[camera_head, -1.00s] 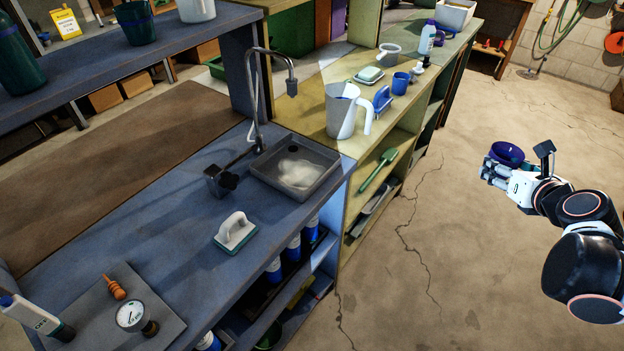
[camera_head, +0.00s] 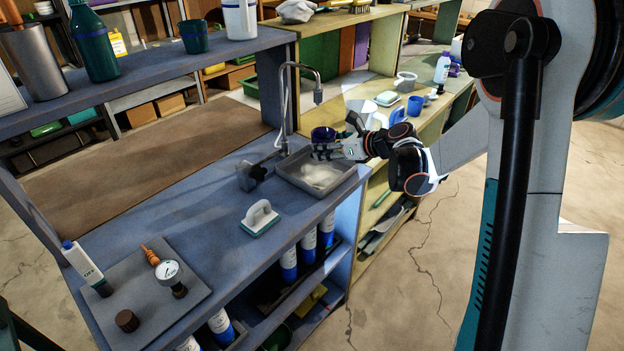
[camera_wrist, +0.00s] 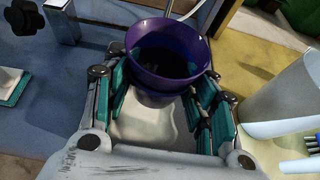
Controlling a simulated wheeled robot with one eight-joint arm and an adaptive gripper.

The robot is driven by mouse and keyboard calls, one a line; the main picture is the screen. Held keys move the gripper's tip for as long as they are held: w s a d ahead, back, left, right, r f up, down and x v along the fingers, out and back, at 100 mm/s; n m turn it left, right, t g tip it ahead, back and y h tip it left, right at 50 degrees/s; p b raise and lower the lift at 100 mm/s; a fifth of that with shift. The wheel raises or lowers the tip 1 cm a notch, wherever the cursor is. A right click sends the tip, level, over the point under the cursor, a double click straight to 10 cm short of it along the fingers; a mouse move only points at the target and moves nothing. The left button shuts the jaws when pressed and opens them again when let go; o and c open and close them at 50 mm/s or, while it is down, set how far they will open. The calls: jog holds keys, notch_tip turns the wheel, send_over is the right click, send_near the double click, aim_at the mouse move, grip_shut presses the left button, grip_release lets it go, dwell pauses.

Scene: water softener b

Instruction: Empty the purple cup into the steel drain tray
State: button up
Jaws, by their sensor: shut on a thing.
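The purple cup (camera_head: 322,134) is upright in my gripper (camera_head: 324,150), above the back part of the steel drain tray (camera_head: 285,168). In the wrist view the purple cup (camera_wrist: 168,62) sits between the teal-padded fingers of my gripper (camera_wrist: 163,92), which are shut on it. Its inside looks dark, and I cannot tell what it holds. The tray holds a pale whitish patch (camera_head: 320,176), partly hidden by the gripper. In the wrist view part of the pale tray inside (camera_wrist: 140,122) shows below the cup.
A tap (camera_head: 284,100) rises behind the tray. A white-handled scrubber (camera_head: 260,217) lies in front of it on the blue bench. A large pitcher (camera_wrist: 275,95) stands close on the right in the wrist view.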

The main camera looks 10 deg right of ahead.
jog(key=w+d+f+n+g+y, duration=0.1)
jog(key=w, duration=0.1)
jog(key=w+d+f+n+g+y, duration=0.1)
jog(key=w+d, duration=0.1)
jog(key=w, duration=0.1)
jog(key=w+d+f+n+g+y+b, duration=0.1)
jog(key=w+d+n, duration=0.1)
jog(key=shift+w+d+f, duration=0.1)
jog(key=shift+w+f, duration=0.15)
jog(key=shift+w+d+f+n+g, duration=0.2)
jog(key=shift+d+n+g, duration=0.1)
jog(key=shift+d, duration=0.1)
jog(key=shift+s+a+r+n+t, duration=0.3)
jog(key=shift+s+r+n+t, duration=0.1)
jog(key=shift+s+r+n, duration=0.15)
jog(key=shift+s+a+f+n+t+h+b, duration=0.2)
jog(key=shift+s+a+f+n+t+h, duration=0.1)
jog(key=shift+s+a+f+n+t, duration=0.25)
jog(key=shift+s+a+f+n+t+h+b, duration=0.2)
jog(key=shift+s+f+n+t+h, duration=0.15)
jog(key=shift+n, duration=0.35)
jog(key=shift+s+a+r+n, duration=0.25)
jog(key=shift+s+r+n, duration=0.05)
jog(key=shift+s+n, duration=0.1)
jog(key=shift+s+a+r+t, duration=0.15)
jog(key=shift+s+a+t, duration=0.1)
jog(key=shift+t, duration=0.15)
jog(key=shift+s+r+n+t+h+p, duration=0.2)
jog(key=shift+r+n+t+h+p, duration=0.2)
jog(key=shift+n, duration=0.3)
